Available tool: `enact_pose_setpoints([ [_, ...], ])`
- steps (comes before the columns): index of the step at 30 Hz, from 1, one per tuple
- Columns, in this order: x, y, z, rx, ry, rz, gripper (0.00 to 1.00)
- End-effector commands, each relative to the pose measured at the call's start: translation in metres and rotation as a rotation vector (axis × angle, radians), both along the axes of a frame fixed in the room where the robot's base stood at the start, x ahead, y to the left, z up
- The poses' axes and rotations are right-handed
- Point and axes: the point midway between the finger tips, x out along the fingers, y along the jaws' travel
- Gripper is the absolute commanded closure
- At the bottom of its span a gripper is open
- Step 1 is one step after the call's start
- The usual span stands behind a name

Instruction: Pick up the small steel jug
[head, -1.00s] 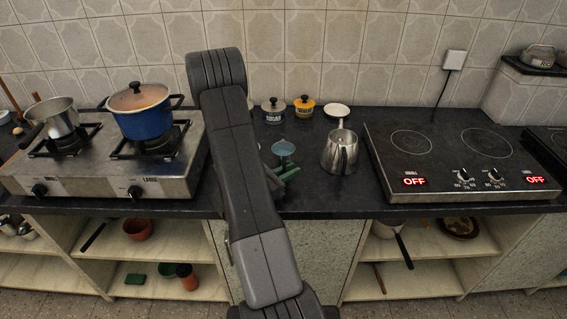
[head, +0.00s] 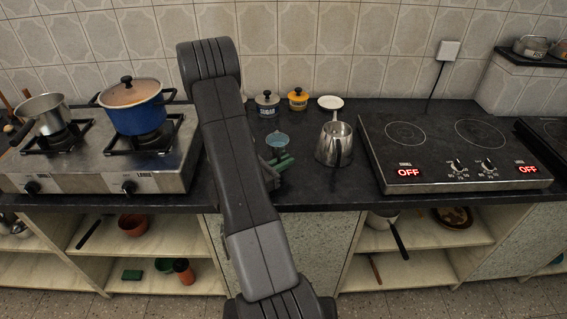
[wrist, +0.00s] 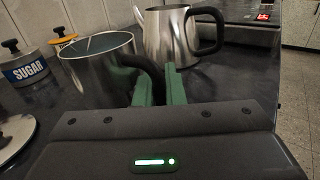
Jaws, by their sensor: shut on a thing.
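The small steel jug (head: 275,148), with a pale bluish inside and a dark handle, is at the middle of the counter in the head view, just right of my arm. In the wrist view it is the steel vessel (wrist: 95,72) at the left. My gripper (wrist: 158,80) has green fingers, one on each side of the jug's black handle, and is shut on that handle. In the head view the green fingers of my gripper (head: 280,163) show beside the jug, partly behind my arm. The jug looks upright. Its base is hidden, so I cannot tell whether it touches the counter.
A larger steel jug (head: 330,150) with a black handle stands close to the right. The induction hob (head: 440,150) is beyond it. A sugar pot (head: 267,106), a yellow pot (head: 298,101) and a white dish (head: 330,102) are behind. The gas stove (head: 90,175) is left.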

Motion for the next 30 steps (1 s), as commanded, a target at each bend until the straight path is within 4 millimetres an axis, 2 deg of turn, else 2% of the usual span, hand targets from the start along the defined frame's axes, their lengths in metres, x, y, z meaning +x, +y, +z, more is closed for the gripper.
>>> enact_pose_setpoints([
  [21, 0.0, 0.0, 0.062, 0.001, -0.005, 0.0, 1.0],
  [30, 0.0, 0.0, 0.082, 0.002, -0.004, 0.0, 1.0],
])
